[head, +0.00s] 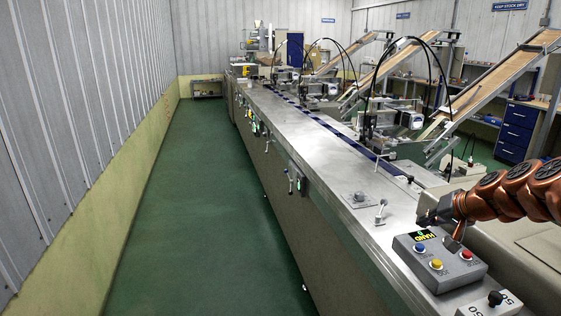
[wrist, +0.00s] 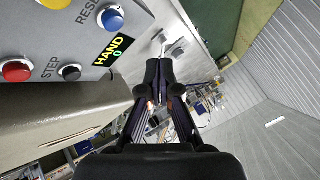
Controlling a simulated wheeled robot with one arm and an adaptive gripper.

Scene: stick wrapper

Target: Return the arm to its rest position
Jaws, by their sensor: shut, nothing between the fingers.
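My arm (head: 510,190), orange and black, reaches in from the right edge of the head view. My gripper (wrist: 158,68) shows in the wrist view with its two dark fingers together and nothing between them. In the head view my gripper end is small and partly hidden by my arm, just above the far side of a grey control box (head: 440,262). The control box also shows at the upper left of the wrist view (wrist: 45,35), with red, yellow, blue and black buttons and a display reading "HAND 0". The gripper appears apart from the buttons.
A long steel machine bench (head: 320,170) runs away from me. Several sloped conveyors (head: 500,80) stand along its right side. A black-knobbed switch box (head: 490,303) is at the bottom right. The green floor (head: 190,210) on the left is clear up to the wall.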

